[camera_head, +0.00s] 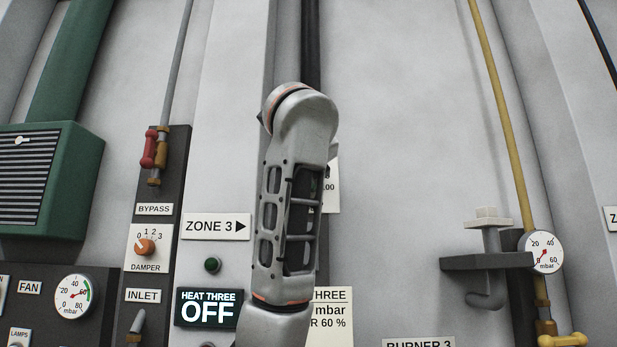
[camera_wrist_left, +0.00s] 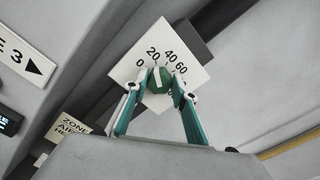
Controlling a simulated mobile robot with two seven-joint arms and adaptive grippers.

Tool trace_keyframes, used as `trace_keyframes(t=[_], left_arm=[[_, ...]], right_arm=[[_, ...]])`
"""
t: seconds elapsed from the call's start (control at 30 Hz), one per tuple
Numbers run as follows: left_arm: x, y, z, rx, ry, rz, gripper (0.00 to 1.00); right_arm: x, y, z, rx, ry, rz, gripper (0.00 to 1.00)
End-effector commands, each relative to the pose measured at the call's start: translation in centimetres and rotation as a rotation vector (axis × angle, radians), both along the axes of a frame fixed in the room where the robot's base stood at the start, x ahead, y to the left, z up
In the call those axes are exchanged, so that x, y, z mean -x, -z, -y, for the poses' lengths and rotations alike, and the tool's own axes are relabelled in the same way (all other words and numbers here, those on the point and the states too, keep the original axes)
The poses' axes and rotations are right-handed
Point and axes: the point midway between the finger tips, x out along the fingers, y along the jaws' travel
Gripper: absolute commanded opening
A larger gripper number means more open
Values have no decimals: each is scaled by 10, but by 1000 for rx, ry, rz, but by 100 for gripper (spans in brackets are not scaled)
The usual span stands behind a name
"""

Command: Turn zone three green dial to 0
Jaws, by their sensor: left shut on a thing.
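The green dial (camera_wrist_left: 160,80) sits on a white scale plate (camera_wrist_left: 187,47) in the left wrist view. The plate has 0, 20, 40 and 60 readable; higher marks are partly hidden by a finger. The dial's white line seems to point near 20. My left gripper (camera_wrist_left: 159,84) is shut on the dial, one teal finger on each side. In the head view my left arm covers the dial and gripper; only an edge of the plate (camera_head: 331,187) shows. The ZONE 3 sign (camera_head: 216,226) points right towards it. My right gripper is not in view.
An orange damper dial (camera_head: 145,247) and a red-handled bypass valve (camera_head: 149,149) are on the left. A display (camera_head: 208,308) reads HEAT THREE OFF. A grey bracket (camera_head: 487,261) juts out at right beside a pressure gauge (camera_head: 541,252). The wall between is mostly bare.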

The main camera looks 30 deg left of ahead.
Motion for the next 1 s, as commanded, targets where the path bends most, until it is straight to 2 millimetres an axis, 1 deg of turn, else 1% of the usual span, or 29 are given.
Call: trace_keyframes(t=[0.2, 0.5, 0.7, 1.0], left_arm=[[0, 0, 1, 178, 3, 108, 5], [1, 1, 0, 398, 2, 243, 5], [1, 2, -1, 506, 1, 310, 5], [1, 2, -1, 591, 1, 363, 5]], right_arm=[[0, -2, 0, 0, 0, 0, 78], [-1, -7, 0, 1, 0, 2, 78], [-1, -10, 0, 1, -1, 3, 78], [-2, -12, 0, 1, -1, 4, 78]])
